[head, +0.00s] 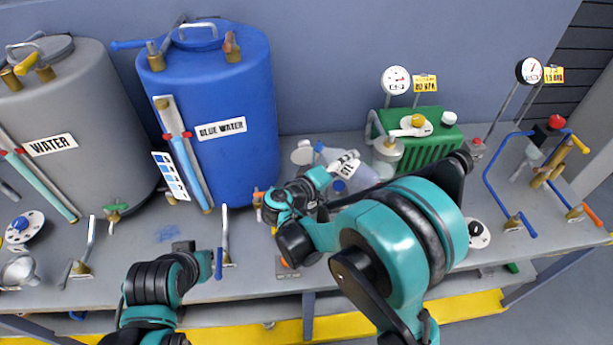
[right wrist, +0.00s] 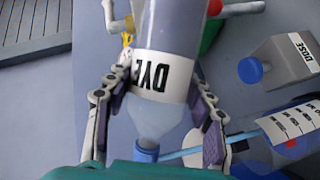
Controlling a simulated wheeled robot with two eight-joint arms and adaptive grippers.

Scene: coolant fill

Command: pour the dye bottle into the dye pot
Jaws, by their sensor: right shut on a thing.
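The dye bottle (right wrist: 170,30) is clear, with a white DYE label, and fills the middle of the right wrist view. My right gripper (right wrist: 160,95) is shut on it, a finger on each side near the label. The bottle's narrowing neck points to the bottom of that view, with a blue part at its end. In the head view the DYE label (head: 345,164) shows just beyond my right gripper (head: 318,184), right of the blue tank. My left gripper (head: 202,262) is low in front of the blue tank; its jaw gap is unclear. I cannot identify the dye pot.
A grey WATER tank (head: 70,110) and a BLUE WATER tank (head: 225,90) stand at the left. A grey DOSE jug (right wrist: 285,65) is right of the bottle in the wrist view. A green unit (head: 425,140) and gauges stand behind my right arm. Taps line the bench front.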

